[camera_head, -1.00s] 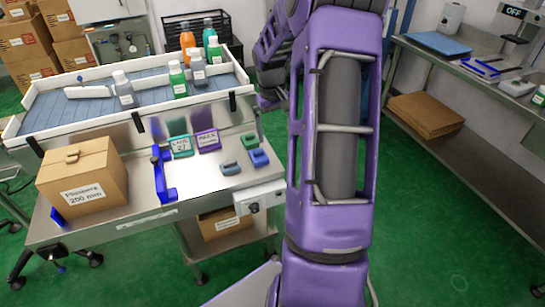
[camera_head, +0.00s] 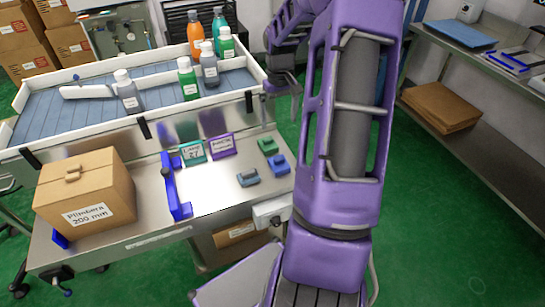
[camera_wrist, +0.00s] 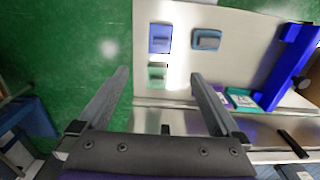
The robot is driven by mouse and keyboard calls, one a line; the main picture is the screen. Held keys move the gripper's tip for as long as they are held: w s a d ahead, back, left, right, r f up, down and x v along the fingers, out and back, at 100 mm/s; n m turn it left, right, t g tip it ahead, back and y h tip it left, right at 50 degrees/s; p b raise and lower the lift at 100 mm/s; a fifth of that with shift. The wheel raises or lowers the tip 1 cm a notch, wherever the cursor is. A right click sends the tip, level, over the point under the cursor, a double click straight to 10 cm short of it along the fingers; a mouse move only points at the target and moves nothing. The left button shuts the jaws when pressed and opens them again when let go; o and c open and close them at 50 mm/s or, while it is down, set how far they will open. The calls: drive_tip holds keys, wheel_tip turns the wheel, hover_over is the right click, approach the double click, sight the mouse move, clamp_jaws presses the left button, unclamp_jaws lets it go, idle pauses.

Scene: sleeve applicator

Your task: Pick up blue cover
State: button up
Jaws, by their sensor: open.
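The blue cover (camera_head: 278,165) is a small block on the steel table near its right edge. It also shows in the wrist view (camera_wrist: 160,38), upper centre. A green cover (camera_head: 267,146) lies just behind it, and a grey-blue cover (camera_head: 248,178) lies to its left. In the wrist view, my gripper (camera_wrist: 160,76) is open and empty, its two fingers wide apart. The green cover (camera_wrist: 157,75) shows between the fingertips, with the blue cover beyond them. In the head view my purple arm rises right of the table, and the fingers are not clearly visible.
A blue upright bracket (camera_head: 175,190) stands left of the covers, beside teal (camera_head: 192,150) and purple (camera_head: 222,146) labelled pieces. A cardboard box (camera_head: 88,190) is at the left. A white-railed conveyor (camera_head: 60,112) with several bottles runs behind. Green floor lies to the right.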

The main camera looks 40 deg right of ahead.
drive_tip(key=b, duration=0.2)
approach(279, 159)
drive_tip(key=f, duration=0.5)
drive_tip(key=shift+w+d+f, duration=0.1)
drive_tip(key=shift+w+d, duration=0.1)
drive_tip(key=shift+w, duration=0.15)
drive_tip(key=shift+s+a+f+b, duration=0.1)
drive_tip(key=shift+s+f+b, duration=0.1)
drive_tip(key=shift+f, duration=1.15)
drive_tip(key=shift+s+a+f+b, duration=0.1)
drive_tip(key=shift+s+f, duration=0.05)
drive_tip(key=shift+f, duration=1.15)
drive_tip(key=shift+c, duration=0.2)
drive_tip(key=c, duration=1.3)
